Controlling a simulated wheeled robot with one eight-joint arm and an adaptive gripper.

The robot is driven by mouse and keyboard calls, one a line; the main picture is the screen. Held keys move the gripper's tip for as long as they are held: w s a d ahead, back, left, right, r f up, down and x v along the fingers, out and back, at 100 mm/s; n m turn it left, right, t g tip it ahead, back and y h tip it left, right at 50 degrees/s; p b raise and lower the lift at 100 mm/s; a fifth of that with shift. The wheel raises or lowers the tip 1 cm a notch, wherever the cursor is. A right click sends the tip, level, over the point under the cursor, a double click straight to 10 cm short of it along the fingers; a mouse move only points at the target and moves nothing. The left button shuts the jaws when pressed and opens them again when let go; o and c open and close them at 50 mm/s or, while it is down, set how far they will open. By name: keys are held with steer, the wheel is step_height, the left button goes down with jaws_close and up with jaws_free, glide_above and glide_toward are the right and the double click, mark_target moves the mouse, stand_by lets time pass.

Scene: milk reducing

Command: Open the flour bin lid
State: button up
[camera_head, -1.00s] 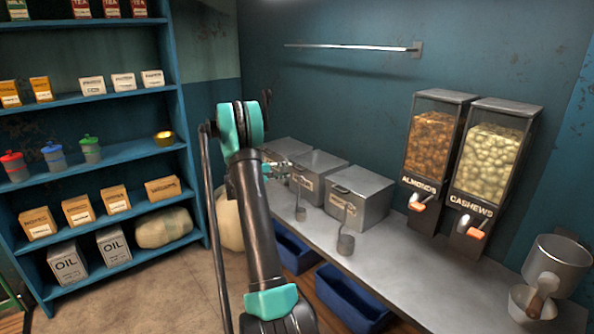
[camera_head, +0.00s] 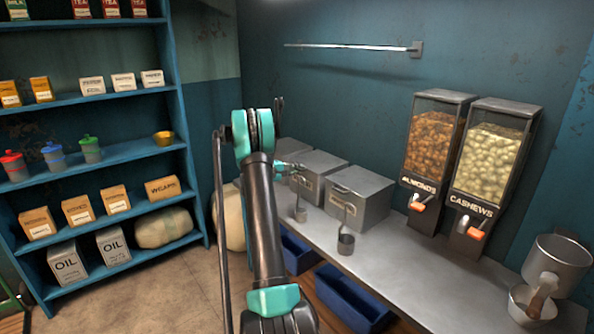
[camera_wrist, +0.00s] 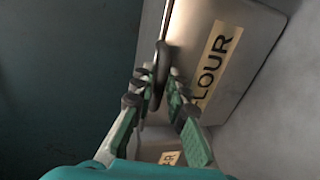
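The flour bin (camera_wrist: 225,60) fills the upper right of the wrist view, with its "FLOUR" label facing me. In the head view it appears to be the middle metal bin (camera_head: 322,166) on the counter, with its lid down. A dark curved handle (camera_wrist: 161,65) stands out at its lid edge. My gripper (camera_wrist: 155,92) has its fingers apart on either side of this handle; I cannot tell whether they touch it. In the head view my gripper (camera_head: 292,170) is small, in front of the bins and partly hidden behind my arm.
A neighbouring bin (camera_wrist: 172,158) shows below in the wrist view. Blue tubs (camera_head: 350,300) sit below. Almond and cashew dispensers (camera_head: 435,145) stand further right.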

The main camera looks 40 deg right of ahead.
jaws_close()
